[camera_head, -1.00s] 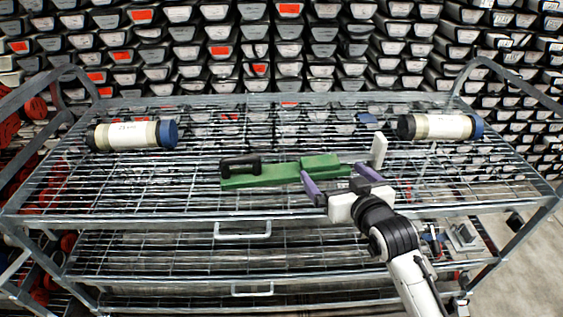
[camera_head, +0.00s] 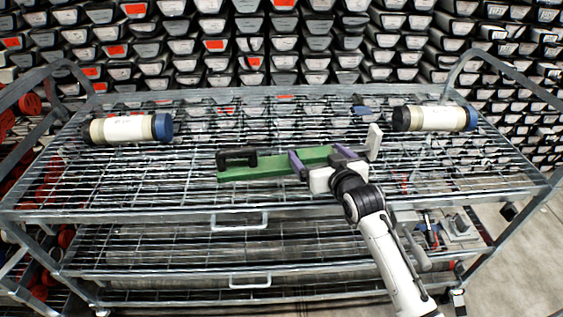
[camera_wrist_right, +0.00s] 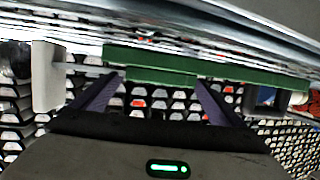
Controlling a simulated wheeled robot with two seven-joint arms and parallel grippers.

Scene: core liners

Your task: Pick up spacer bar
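The spacer bar appears to be the long green bar (camera_head: 270,168) lying across the wire top shelf of the cart. A black handle-like piece (camera_head: 237,156) sits at its left end. A pale upright block (camera_head: 374,142) stands by its right end; I cannot tell if it is attached. My right gripper (camera_head: 320,158) is at the bar's right part, its purple fingers spread apart. In the right wrist view the green bar (camera_wrist_right: 150,66) crosses at the open fingertips (camera_wrist_right: 158,82), with a thicker section between them. Contact cannot be seen. My left gripper is not in view.
The wire cart shelf (camera_head: 150,196) holds a capped core tube (camera_head: 125,129) at the left and another (camera_head: 432,118) at the right. A small blue piece (camera_head: 361,110) lies toward the back. Racks of trays (camera_head: 290,45) stand behind. The shelf's front left is clear.

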